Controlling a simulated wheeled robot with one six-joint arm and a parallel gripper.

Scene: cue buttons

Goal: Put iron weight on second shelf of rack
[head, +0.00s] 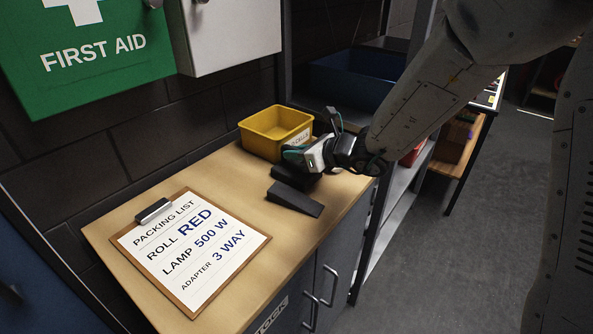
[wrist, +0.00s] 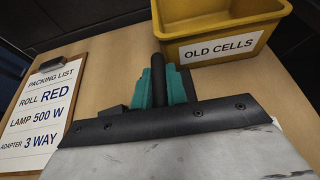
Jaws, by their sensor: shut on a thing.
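My gripper (head: 303,160) is over the wooden cabinet top, beside the yellow bin. In the wrist view, its two teal fingers (wrist: 160,88) are shut on a dark, narrow bar (wrist: 157,75), which I take to be the iron weight. Part of it is hidden by the fingers and palm. In the head view, a dark block (head: 294,181) shows just under the gripper; I cannot tell whether it touches the top. The rack (head: 374,235) stands right of the cabinet, with a grey frame and shelves. My arm hides much of it.
A yellow bin (head: 275,132) labelled OLD CELLS stands at the back of the cabinet top. A dark wedge (head: 296,200) lies in front of the gripper. A packing-list clipboard (head: 192,252) lies at left. A blue bin (head: 352,82) sits on the rack. Open floor (head: 460,260) is at right.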

